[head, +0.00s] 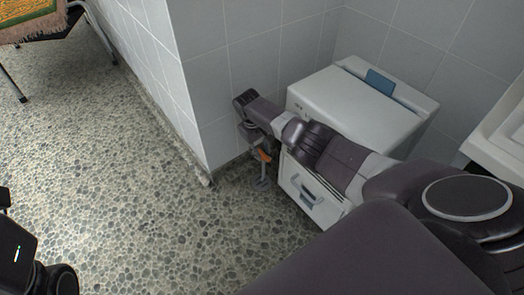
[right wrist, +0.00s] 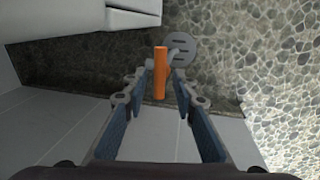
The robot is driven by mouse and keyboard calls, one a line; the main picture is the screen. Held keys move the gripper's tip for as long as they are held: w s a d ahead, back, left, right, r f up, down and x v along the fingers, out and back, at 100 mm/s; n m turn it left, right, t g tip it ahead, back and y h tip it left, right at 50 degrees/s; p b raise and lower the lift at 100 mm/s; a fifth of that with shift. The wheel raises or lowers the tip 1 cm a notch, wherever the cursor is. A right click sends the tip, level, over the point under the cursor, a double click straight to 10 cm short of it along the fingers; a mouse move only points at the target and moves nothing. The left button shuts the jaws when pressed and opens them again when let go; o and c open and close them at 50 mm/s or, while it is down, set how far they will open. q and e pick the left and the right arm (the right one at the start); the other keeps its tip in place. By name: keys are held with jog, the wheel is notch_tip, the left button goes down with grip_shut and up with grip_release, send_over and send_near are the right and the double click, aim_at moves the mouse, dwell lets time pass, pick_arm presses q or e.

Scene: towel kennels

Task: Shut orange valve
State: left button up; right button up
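My right gripper (head: 260,150) reaches down to the handle and partly covers the valve in the head view. In the right wrist view the right gripper (right wrist: 163,70) is open, with the handle between its fingertips. A gap shows on the right side; contact on the left is unclear. No fingers of my left gripper show.
The white cabinet (head: 350,98) stands close beside my right arm. The tiled wall corner (head: 207,135) is just left of the valve. The pebbled floor (head: 110,165) is clear to the left. A table with a patterned towel (head: 35,20) stands at the far left.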

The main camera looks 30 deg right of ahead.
dwell(0.3)
notch_tip(320, 180, up, 12)
jog(key=a, duration=0.2)
jog(key=shift+a, duration=0.15)
dwell(0.3)
jog(key=shift+s+f, duration=0.1)
jog(key=shift+f, duration=0.05)
